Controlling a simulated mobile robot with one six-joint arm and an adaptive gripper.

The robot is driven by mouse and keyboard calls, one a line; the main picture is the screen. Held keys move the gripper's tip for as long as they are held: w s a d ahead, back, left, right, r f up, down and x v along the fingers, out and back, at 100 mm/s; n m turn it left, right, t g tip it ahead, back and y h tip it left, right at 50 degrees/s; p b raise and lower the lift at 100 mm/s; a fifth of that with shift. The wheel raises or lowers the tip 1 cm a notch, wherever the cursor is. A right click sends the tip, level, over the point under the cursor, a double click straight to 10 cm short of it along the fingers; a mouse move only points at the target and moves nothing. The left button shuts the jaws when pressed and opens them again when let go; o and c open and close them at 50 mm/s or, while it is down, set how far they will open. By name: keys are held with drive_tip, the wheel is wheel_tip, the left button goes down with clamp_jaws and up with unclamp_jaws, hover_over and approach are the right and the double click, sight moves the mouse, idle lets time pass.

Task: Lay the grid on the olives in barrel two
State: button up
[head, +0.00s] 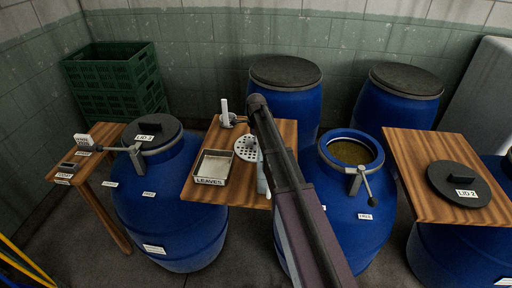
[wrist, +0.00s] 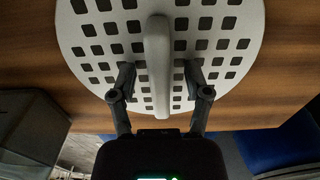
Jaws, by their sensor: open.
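The grid (head: 246,149) is a pale round plate with many square holes. It lies on the middle wooden table, partly hidden by my arm in the head view. In the wrist view the grid (wrist: 95,48) fills the top, with a raised bar handle (wrist: 158,50) across its middle. My gripper (wrist: 159,76) is open, one finger on each side of the handle, with gaps showing between fingers and bar. An open blue barrel (head: 340,195) right of my arm holds greenish-brown olives (head: 350,152) below its rim; I cannot read a barrel number on it.
A LEAVES tray (head: 212,180) stands left of the grid. A clamp with a handle (head: 361,181) hangs at the open barrel's front rim. LID 2 (head: 457,184) lies on the right table (head: 430,150). A barrel with LID 3 (head: 152,131) stands left; closed barrels (head: 286,72) stand behind.

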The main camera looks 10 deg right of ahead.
drive_tip(key=shift+f, duration=0.2)
idle(0.5)
clamp_jaws()
